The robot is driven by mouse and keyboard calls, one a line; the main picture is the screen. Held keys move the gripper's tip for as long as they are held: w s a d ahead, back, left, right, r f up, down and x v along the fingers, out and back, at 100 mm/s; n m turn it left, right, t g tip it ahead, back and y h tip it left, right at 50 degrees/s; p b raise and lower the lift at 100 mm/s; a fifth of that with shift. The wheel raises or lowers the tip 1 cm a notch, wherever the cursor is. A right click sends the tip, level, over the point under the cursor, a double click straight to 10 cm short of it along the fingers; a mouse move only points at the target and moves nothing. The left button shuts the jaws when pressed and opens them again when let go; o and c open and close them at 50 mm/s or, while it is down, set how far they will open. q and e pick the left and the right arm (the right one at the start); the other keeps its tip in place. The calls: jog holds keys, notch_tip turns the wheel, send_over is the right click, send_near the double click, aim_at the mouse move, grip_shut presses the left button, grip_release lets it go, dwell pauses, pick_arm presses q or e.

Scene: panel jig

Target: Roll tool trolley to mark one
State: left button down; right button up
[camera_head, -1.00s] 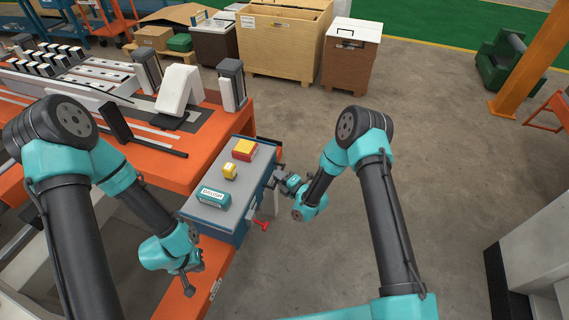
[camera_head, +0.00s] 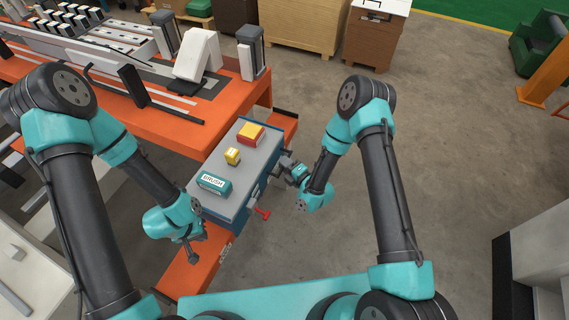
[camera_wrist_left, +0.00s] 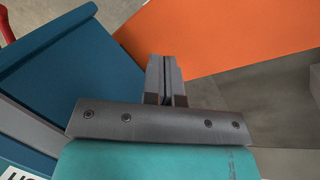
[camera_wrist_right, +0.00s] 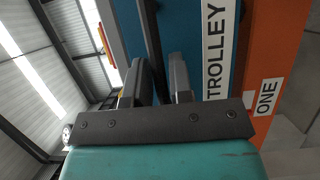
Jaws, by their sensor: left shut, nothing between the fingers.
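The tool trolley (camera_head: 265,153) is blue with a grey top and stands against the orange bench. In the right wrist view its blue side (camera_wrist_right: 199,20) carries a TROLLEY label, beside an orange face with a ONE label (camera_wrist_right: 267,97). My right gripper (camera_head: 284,166) is at the trolley's right side; in the right wrist view its fingers (camera_wrist_right: 162,85) are around a dark handle bar (camera_wrist_right: 152,35). My left gripper (camera_head: 193,257) is shut and empty, off the trolley's near left corner; the left wrist view shows its fingers together (camera_wrist_left: 166,80) beside the blue side.
A teal BRUSH box (camera_head: 214,184), a yellow box (camera_head: 232,156) and a red-yellow box (camera_head: 250,135) sit on the trolley. A red part (camera_head: 262,213) sticks out on its right. The orange bench (camera_head: 150,122) is at left.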

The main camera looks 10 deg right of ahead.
jog(key=shift+o, duration=1.2)
jog(key=v, duration=1.7)
jog(key=shift+s+d, duration=0.15)
notch_tip(320, 180, down, 5)
jog(key=s+d+m+g+h, duration=0.2)
jog(key=m+g+h, duration=0.2)
jog(key=m+g, duration=0.6)
jog(key=s+d+r+m+g+h, duration=0.1)
jog(key=s+m+g, duration=0.1)
jog(key=m, duration=0.6)
jog(key=s+d+r+m+g+h, duration=0.1)
jog(key=s+m, duration=0.3)
jog(key=m, duration=0.5)
jog(key=shift+s+r+g+h, duration=0.25)
jog(key=shift+s+g+h, duration=0.15)
